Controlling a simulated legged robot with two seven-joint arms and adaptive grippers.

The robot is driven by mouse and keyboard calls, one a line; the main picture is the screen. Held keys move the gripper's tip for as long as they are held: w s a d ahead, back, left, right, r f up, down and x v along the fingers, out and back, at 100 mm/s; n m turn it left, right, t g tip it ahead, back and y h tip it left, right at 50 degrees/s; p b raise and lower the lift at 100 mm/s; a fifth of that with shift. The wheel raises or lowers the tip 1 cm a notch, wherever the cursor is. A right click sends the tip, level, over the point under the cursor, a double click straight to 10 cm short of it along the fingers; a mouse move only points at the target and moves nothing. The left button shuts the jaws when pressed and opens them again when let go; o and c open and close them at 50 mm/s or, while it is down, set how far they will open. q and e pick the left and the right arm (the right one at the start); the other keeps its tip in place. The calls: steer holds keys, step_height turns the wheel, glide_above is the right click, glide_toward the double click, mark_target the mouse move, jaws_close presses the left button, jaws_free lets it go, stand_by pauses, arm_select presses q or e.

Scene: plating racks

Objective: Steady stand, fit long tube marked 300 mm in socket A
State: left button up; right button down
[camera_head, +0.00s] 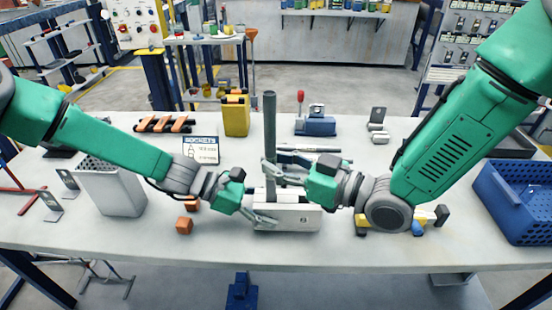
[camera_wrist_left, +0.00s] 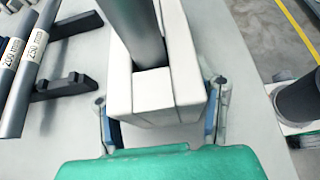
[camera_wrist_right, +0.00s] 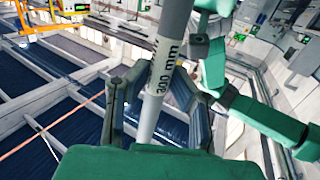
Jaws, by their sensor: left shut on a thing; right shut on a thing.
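The white block-shaped stand (camera_head: 300,217) sits on the table's middle; it also shows in the left wrist view (camera_wrist_left: 185,60). My left gripper (camera_head: 258,214) is shut on one end of it, a finger on each side (camera_wrist_left: 162,108). The long grey tube (camera_head: 270,122) is upright above the stand; its lower end meets the stand's top in the left wrist view (camera_wrist_left: 145,40). I cannot tell how deep it sits, and no socket letter is readable. My right gripper (camera_head: 277,172) is shut around the tube, whose printed marking appears to read 300 mm in the right wrist view (camera_wrist_right: 165,65).
A yellow canister (camera_head: 236,116) stands behind. A blue crate (camera_head: 520,205) is at right. The front table strip is clear.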

arm_select(q)
steer(key=shift+f, duration=0.1)
arm_select(e)
steer(key=shift+f, duration=0.3)
steer(key=c, duration=1.3)
jaws_free()
steer(key=v, duration=1.2)
steer(key=shift+f, duration=0.1)
arm_select(q)
steer(key=o, duration=1.4)
arm_select(e)
steer(key=shift+w, duration=0.1)
arm_select(q)
steer(key=shift+o, duration=0.2)
